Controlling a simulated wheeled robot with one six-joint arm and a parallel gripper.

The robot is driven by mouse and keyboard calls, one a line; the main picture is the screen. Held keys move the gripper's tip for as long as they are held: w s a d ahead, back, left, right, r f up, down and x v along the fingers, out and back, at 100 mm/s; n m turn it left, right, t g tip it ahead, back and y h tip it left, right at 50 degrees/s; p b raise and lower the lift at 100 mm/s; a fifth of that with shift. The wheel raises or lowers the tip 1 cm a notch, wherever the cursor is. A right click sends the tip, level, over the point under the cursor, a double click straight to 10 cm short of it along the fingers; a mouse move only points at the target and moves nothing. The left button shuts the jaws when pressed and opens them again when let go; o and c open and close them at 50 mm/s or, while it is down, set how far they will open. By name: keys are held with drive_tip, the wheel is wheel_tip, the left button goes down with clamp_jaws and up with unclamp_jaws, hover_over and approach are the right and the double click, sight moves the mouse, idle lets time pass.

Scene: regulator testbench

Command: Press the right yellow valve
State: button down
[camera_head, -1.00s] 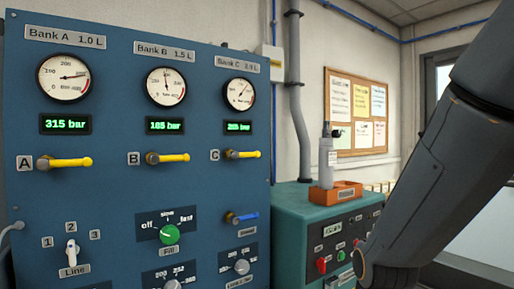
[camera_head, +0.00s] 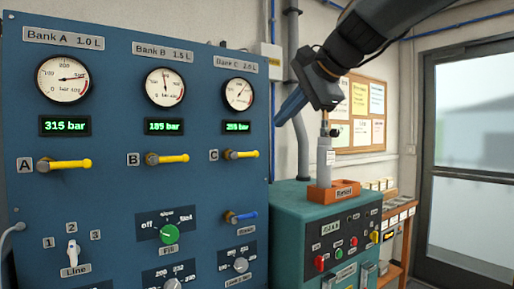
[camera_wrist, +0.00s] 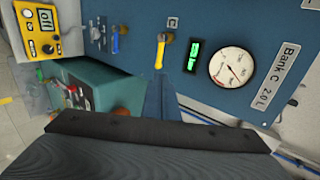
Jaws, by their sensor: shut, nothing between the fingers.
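The right yellow valve (camera_head: 242,155) is a yellow lever beside the label C on the blue panel, under the Bank C gauge. Its lever lies about level, pointing right. In the wrist view the yellow valve (camera_wrist: 160,52) shows just beyond the fingertips. My gripper (camera_head: 281,120) is shut and empty, up and to the right of the valve in the head view, apart from it there. In the wrist view my gripper (camera_wrist: 160,80) appears close below the lever end; whether they touch cannot be told. Two other yellow valves, A (camera_head: 64,164) and B (camera_head: 167,158), sit to the left.
A blue lever (camera_head: 241,216) sits below valve C. The green Fill knob (camera_head: 169,234) is at lower middle. A teal cabinet (camera_head: 290,222) with an orange-held cylinder (camera_head: 326,160) stands right of the panel. The Bank C gauge (camera_head: 238,93) is above the valve.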

sight(251, 153)
drive_tip(key=shift+w, duration=0.1)
drive_tip(key=p+x, duration=0.2)
drive_tip(key=x, duration=1.2)
